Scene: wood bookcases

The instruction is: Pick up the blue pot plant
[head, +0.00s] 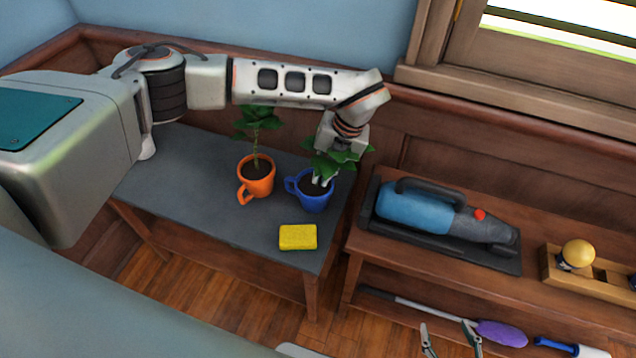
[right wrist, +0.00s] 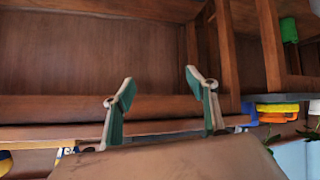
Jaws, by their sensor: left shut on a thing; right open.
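The blue pot plant (head: 313,199) is a blue mug with dark soil and green leaves, standing on the dark grey top of a small table (head: 200,215). My left gripper (head: 320,180) reaches down from above among its leaves and is shut on the plant near the soil. The leaves partly hide the fingers. The pot looks upright, and I cannot tell whether it is lifted off the tabletop. My right gripper (head: 450,335) is open and empty at the bottom of the head view. Its spread fingers also show in the right wrist view (right wrist: 160,95).
An orange pot plant (head: 256,184) stands just left of the blue one. A yellow sponge (head: 298,237) lies in front. A handheld vacuum (head: 420,208) sits on the bench to the right, with a wooden bulb holder (head: 598,275) beyond. A purple duster (head: 502,333) lies on the lower shelf.

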